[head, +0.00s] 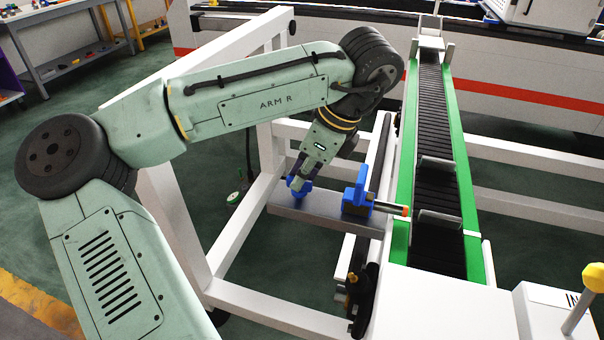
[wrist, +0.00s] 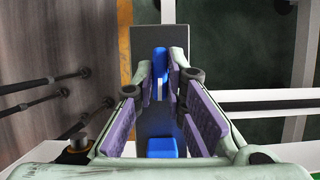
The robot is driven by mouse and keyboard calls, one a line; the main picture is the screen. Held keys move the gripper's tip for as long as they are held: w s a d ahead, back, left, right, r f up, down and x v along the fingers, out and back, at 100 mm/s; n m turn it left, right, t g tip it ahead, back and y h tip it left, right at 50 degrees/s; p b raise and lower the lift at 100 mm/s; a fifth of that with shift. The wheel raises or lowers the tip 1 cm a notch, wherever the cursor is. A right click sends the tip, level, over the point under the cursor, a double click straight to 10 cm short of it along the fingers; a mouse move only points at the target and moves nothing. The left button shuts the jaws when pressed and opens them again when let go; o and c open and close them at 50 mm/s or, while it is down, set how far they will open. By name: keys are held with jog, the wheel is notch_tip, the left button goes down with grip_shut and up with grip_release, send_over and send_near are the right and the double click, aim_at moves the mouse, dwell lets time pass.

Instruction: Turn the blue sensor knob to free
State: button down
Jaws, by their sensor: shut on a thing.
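The blue sensor knob (head: 299,184) is at the left end of a grey mounting plate (head: 321,211) on the white rack frame. My gripper (head: 302,172) reaches down to the knob from above. In the wrist view the knob (wrist: 160,64) shows as a narrow blue bar with a pale mark, between the tips of my gripper (wrist: 160,78). The purple-padded fingers are closed on it. A blue sensor block (head: 356,199) with an orange-tipped rod stands to the right on the same plate. Its top also shows in the wrist view (wrist: 162,147).
A green-sided conveyor (head: 403,190) with black rollers runs just right of the sensor. White rack beams (head: 190,215) surround the plate. A yellow-knobbed lever (head: 593,277) stands at the lower right. Dark green floor (head: 235,160) shows between the beams.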

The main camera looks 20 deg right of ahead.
jog(key=shift+n, duration=0.3)
jog(key=c, duration=1.6)
grip_release()
jog(key=shift+c, duration=0.2)
jog(key=shift+r, duration=0.1)
jog(key=v, duration=0.7)
jog(key=shift+w+d+r, duration=0.1)
